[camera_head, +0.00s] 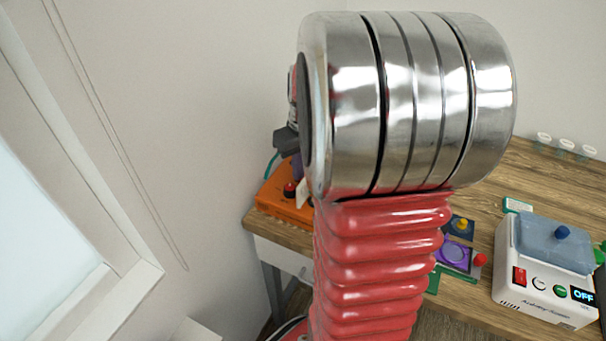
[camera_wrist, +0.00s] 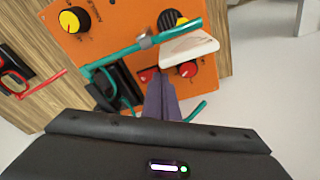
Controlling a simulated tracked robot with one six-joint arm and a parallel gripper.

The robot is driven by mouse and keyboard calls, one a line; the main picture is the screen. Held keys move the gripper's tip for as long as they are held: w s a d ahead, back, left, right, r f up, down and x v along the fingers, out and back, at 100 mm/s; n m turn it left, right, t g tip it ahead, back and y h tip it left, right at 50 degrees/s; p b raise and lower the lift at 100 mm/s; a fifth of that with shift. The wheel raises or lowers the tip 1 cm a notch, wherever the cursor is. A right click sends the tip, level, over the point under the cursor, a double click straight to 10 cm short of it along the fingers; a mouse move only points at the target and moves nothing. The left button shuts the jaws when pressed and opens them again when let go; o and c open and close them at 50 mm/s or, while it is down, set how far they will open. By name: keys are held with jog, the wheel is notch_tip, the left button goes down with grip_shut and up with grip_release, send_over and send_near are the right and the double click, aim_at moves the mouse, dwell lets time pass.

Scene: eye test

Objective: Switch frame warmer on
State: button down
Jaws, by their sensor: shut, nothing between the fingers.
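An orange unit (camera_head: 285,206) stands at the table's left end, partly behind my arm. In the wrist view its orange panel (camera_wrist: 125,25) has a yellow knob (camera_wrist: 74,19), a black knob (camera_wrist: 171,20) and a red knob (camera_wrist: 188,69). A dark, switch-like part (camera_wrist: 122,86) sits left of my fingers, partly covered by a teal rod (camera_wrist: 120,56). My gripper (camera_wrist: 158,80) is shut and empty, its purple-grey fingers over the panel's lower part. I cannot tell whether they touch it. No label here clearly reads frame warmer.
A white box (camera_head: 530,298) at the right has a red switch (camera_head: 519,277) and a display (camera_head: 583,296) reading OFF. A white piece (camera_wrist: 190,47) is close to my fingertips. A red-handled tool (camera_wrist: 14,80) lies left. The wall is close at left.

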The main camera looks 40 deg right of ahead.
jog(key=shift+f, duration=0.4)
dwell(0.3)
notch_tip(320, 180, up, 7)
dwell(1.1)
jog(key=shift+m, duration=0.3)
dwell(0.4)
jog(key=shift+s+a+f+m, duration=0.3)
jog(key=shift+s+f+m, duration=0.35)
jog(key=shift+f, duration=0.2)
jog(key=shift+m, duration=0.25)
jog(key=a, duration=0.1)
jog(key=s+a, duration=0.1)
jog(key=a, duration=0.2)
jog(key=shift+s+a+r, duration=0.1)
jog(key=shift+s+r, duration=0.05)
jog(key=shift+s, duration=0.15)
jog(key=s+a+r+n+t, duration=0.2)
jog(key=s+a, duration=0.1)
jog(key=a, duration=0.8)
jog(key=s+a+r+n+t, duration=0.1)
jog(key=s+a+r+n, duration=0.1)
jog(key=a, duration=0.9)
jog(key=shift+s+a+r+t, duration=0.2)
jog(key=shift+s+r+t, duration=0.25)
jog(key=shift+s, duration=0.65)
